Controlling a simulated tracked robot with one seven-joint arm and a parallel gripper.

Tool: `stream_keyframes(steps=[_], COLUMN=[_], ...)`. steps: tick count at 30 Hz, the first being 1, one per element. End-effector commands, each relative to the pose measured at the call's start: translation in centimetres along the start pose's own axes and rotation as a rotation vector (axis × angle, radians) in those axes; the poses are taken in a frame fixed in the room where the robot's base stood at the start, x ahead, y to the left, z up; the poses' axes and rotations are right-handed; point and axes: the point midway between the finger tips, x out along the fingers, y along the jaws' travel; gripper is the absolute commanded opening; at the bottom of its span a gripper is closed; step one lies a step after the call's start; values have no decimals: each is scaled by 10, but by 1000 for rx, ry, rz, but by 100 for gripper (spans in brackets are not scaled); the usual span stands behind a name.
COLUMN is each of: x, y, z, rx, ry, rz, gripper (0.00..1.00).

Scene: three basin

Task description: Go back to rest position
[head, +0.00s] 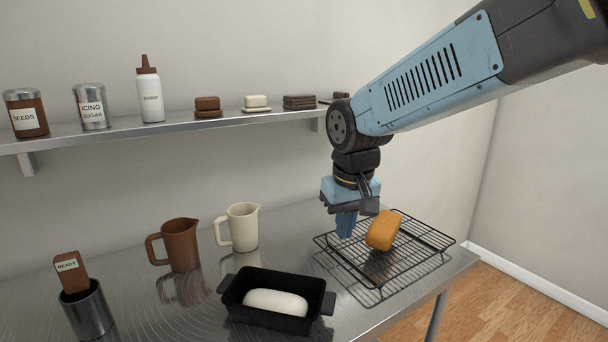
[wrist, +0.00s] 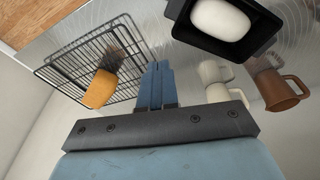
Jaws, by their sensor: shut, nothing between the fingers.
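My gripper (head: 346,224) is shut and empty, pointing down above the left part of the wire cooling rack (head: 433,243). Its blue fingers also show close together in the wrist view (wrist: 156,85). An orange-brown loaf (head: 384,230) rests on the rack, just right of the fingers in the head view and apart from them in the wrist view (wrist: 101,88). My arm reaches in from the upper right.
A black loaf pan (head: 253,319) holding a white loaf (head: 276,302) stands at the front. A brown jug (head: 180,245) and a cream jug (head: 241,227) stand behind it. A wall shelf (head: 110,133) carries jars, a bottle and small blocks.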

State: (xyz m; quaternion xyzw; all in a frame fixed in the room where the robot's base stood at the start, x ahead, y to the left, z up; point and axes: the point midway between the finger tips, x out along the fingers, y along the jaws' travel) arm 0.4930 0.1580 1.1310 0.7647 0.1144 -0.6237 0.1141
Motion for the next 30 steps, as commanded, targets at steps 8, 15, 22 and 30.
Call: stream_keyframes(steps=[8,15,22,30], x=[-38,-59,-67,-68], y=[63,100,116,119], z=[49,98,129,136], rx=[138,245,306,317], ry=[120,217,276,286], rz=[34,61,77,80], gripper=[0,0,0,0])
